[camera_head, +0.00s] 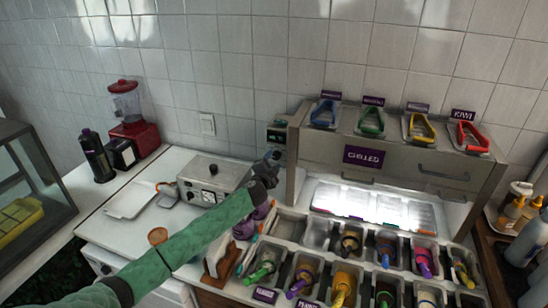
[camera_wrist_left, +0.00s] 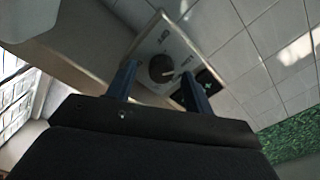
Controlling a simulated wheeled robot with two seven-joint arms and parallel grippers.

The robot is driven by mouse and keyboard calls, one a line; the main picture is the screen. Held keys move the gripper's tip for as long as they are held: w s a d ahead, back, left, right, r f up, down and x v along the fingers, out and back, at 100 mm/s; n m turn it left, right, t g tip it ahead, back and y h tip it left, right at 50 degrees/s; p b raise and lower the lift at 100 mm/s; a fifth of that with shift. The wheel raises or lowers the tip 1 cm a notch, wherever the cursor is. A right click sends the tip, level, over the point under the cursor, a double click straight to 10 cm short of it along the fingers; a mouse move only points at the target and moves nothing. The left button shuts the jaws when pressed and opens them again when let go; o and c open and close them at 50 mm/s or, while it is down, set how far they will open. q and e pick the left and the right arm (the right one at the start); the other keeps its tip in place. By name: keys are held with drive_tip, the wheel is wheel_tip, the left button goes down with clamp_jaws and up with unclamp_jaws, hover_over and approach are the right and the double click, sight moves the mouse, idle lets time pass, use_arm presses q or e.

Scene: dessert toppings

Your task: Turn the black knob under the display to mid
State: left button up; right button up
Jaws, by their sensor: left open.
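The black knob (camera_wrist_left: 161,68) shows in the left wrist view as a dark round dial on a pale plate (camera_wrist_left: 150,42) with small printed labels around it. A dark display (camera_wrist_left: 211,90) with a small green mark sits beside it. In the head view, the display (camera_head: 276,135) is on the wall box left of the topping cabinet, and my gripper hides the knob. My left gripper (camera_head: 275,156) is open in front of this box. In the wrist view, its two fingers (camera_wrist_left: 160,70) appear on either side of the knob; I cannot tell whether they touch it. My right gripper is out of view.
The grey topping cabinet (camera_head: 410,152) stands close to the right of my gripper. Bins with coloured-handled scoops (camera_head: 341,284) lie in front. A metal box machine (camera_head: 212,171), a red blender (camera_head: 134,130) and a white tray (camera_head: 130,200) are on the counter to the left.

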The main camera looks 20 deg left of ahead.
use_arm(q)
drive_tip(key=shift+w+r, duration=0.35)
drive_tip(key=shift+w, duration=0.1)
drive_tip(key=shift+w+d+f, duration=0.15)
drive_tip(key=shift+w+f, duration=0.1)
drive_tip(key=shift+w, duration=0.1)
drive_tip(key=shift+s+r, duration=0.1)
drive_tip(key=c, duration=1)
drive_tip(key=shift+o, duration=0.2)
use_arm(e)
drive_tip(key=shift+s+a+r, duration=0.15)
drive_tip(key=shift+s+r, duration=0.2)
